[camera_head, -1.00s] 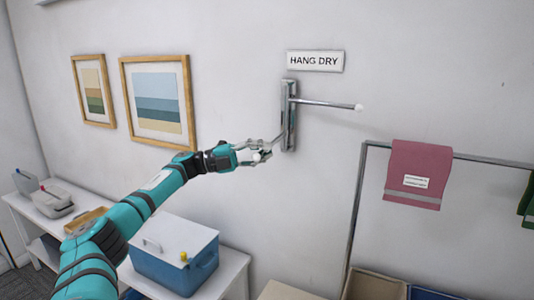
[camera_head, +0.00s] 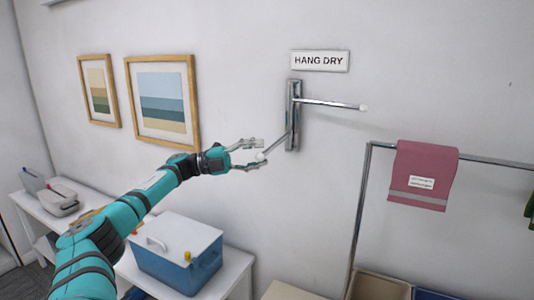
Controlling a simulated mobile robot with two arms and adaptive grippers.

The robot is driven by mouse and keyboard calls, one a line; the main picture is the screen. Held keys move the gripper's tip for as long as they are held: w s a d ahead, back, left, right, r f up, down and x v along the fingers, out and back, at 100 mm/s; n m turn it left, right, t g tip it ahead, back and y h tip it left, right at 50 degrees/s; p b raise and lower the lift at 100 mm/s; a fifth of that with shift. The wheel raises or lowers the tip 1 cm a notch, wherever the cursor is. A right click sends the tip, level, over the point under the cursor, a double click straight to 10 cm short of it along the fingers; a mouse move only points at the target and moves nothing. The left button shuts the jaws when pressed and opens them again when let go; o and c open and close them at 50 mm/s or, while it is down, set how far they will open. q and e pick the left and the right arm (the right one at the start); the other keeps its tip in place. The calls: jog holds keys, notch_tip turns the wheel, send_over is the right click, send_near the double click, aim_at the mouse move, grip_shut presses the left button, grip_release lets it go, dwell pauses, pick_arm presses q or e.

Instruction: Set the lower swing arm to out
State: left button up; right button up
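The wall rack (camera_head: 294,115) is a chrome upright plate under the "HANG DRY" sign. Its upper swing arm (camera_head: 330,103) reaches right and ends in a white tip. Its lower swing arm (camera_head: 278,144) slants down to the left from the plate and ends in a pale ball tip (camera_head: 261,156). My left gripper (camera_head: 262,154) is open, with its fingers spread on either side of that tip. One finger is above the tip and one is below it; I cannot tell if either touches. My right gripper is not in view.
The "HANG DRY" sign (camera_head: 321,61) is above the rack. A rail (camera_head: 365,200) with a pink towel (camera_head: 423,175) stands to the right. A blue box with a white lid (camera_head: 178,255) sits on a white bench below my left arm. Framed pictures hang at left.

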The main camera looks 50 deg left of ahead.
pick_arm(q)
jog(key=v, duration=0.9)
jog(key=shift+w+f, duration=0.1)
